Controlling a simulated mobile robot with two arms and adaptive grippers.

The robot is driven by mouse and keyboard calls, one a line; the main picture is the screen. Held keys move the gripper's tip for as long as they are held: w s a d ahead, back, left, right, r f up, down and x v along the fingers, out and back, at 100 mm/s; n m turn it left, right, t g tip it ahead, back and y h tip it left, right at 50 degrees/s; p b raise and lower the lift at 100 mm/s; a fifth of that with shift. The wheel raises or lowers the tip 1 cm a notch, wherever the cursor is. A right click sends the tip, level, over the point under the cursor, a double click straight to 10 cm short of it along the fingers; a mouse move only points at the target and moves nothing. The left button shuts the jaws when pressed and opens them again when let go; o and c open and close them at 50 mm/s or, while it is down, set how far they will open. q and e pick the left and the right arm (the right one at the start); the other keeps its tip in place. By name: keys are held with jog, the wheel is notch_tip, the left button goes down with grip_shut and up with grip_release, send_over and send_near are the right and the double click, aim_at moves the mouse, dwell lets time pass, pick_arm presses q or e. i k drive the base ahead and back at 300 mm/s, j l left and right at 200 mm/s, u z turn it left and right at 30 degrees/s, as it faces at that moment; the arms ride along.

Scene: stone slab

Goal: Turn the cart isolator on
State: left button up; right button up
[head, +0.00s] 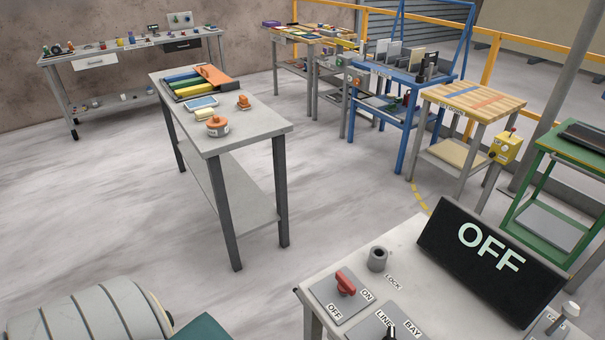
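A red rotary knob (346,284) sits on a grey plate (328,293) at the near left corner of the light bench top (415,275), low in the head view. The plate carries an OFF label (335,311) and an ON label (366,295). I cannot tell for sure which label the knob points at. A black display board (490,262) behind the switches reads OFF in large white letters. Neither of my grippers is in view, and nothing touches the knob.
A grey cylinder (377,259) stands beside a LOCK label. A black-handled LINE/BAY selector (390,333) and a pale-tipped lever (569,311) are cut off below. A grey ribbed body (95,312) is at lower left. A grey table (255,126) stands beyond, with open floor around.

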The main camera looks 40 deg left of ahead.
aim_at(345, 286)
jog(key=j+u, duration=0.5)
jog(key=k+j+u, duration=0.15)
jog(key=k+j, duration=0.45)
